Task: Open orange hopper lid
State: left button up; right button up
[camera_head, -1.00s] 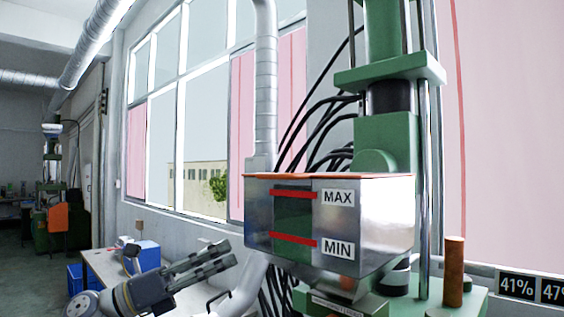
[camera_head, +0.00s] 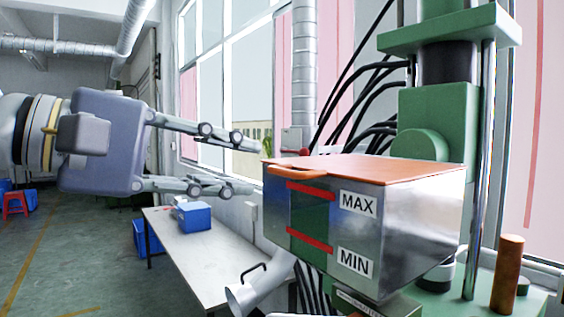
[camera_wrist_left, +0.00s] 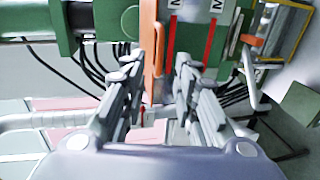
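The metal hopper (camera_head: 410,225) has MAX and MIN labels and a dark level window. Its flat orange lid (camera_head: 390,170) lies closed on top, with an orange handle (camera_head: 296,173) at the front left edge. My left gripper (camera_head: 252,166) is open and empty, its fingers pointing right, just left of the handle. In the left wrist view my open left gripper (camera_wrist_left: 156,72) has the orange lid and its handle (camera_wrist_left: 158,50) ahead between the spread fingers; contact cannot be told. My right gripper is out of view.
The green machine (camera_head: 440,110) stands behind the hopper, with black cables (camera_head: 362,110) beside it. A white table (camera_head: 195,250) with a blue box (camera_head: 194,216) is below my left arm. A brown cylinder (camera_head: 507,275) stands at the right.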

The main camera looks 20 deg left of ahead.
aim_at(279, 171)
pick_arm(q)
jog(key=p+x, duration=0.1)
jog(key=x, duration=0.6)
jog(key=shift+r+p, duration=0.15)
jog(key=shift+p, duration=0.25)
jog(key=shift+w+d, duration=0.15)
jog(key=shift+d, duration=0.05)
jog(key=shift+w, duration=0.1)
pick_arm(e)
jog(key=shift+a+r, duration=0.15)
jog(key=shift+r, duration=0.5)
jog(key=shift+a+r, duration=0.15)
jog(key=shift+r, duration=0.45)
pick_arm(q)
jog(key=shift+d, duration=0.1)
grip_shut()
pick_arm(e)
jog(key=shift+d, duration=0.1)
